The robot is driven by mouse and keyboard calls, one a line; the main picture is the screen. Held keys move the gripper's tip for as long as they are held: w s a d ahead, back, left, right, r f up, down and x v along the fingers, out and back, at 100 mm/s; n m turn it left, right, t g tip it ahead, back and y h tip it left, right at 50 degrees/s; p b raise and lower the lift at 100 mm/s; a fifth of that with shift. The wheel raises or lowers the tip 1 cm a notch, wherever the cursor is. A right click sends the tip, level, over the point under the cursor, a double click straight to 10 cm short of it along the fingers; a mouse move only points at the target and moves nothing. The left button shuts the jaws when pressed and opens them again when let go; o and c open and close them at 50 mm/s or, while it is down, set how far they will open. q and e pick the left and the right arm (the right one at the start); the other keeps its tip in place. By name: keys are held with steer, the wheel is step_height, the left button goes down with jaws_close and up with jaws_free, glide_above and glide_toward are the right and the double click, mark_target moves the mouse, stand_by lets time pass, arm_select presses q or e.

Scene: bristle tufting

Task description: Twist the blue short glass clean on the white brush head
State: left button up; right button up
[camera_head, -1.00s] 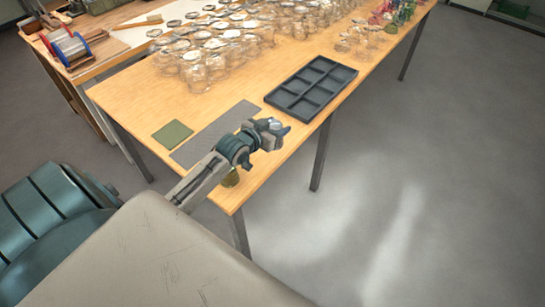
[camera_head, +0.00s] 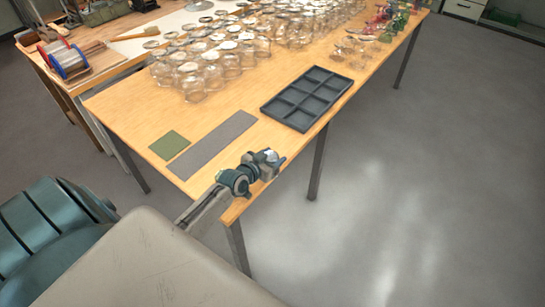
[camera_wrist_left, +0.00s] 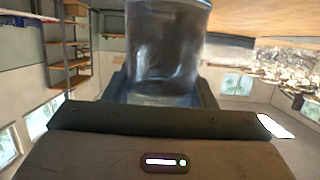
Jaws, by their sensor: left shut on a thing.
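My left gripper (camera_head: 270,161) is over the near end of the wooden table, by its right edge. In the left wrist view, the gripper is shut on a clear, faintly blue short glass (camera_wrist_left: 165,45), which stands out between the dark fingers. The glass looks empty from here. In the head view only a small pale bit at the fingertips shows, and I cannot tell its shape. I cannot make out the white brush head in either view. My right gripper is not in view.
A dark compartment tray (camera_head: 307,98) lies empty on the wooden table (camera_head: 215,115). A grey mat (camera_head: 212,145) and a green square pad (camera_head: 169,145) lie at the near end. Many clear glasses (camera_head: 205,68) crowd the far left part. Floor is open to the right.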

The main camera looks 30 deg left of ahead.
arm_select(q)
steer(key=shift+f, duration=0.15)
steer(key=o, duration=1.1)
steer(key=shift+s, duration=0.4)
steer(key=v, duration=1)
steer(key=shift+r+p, duration=0.25)
steer(key=shift+p, duration=0.1)
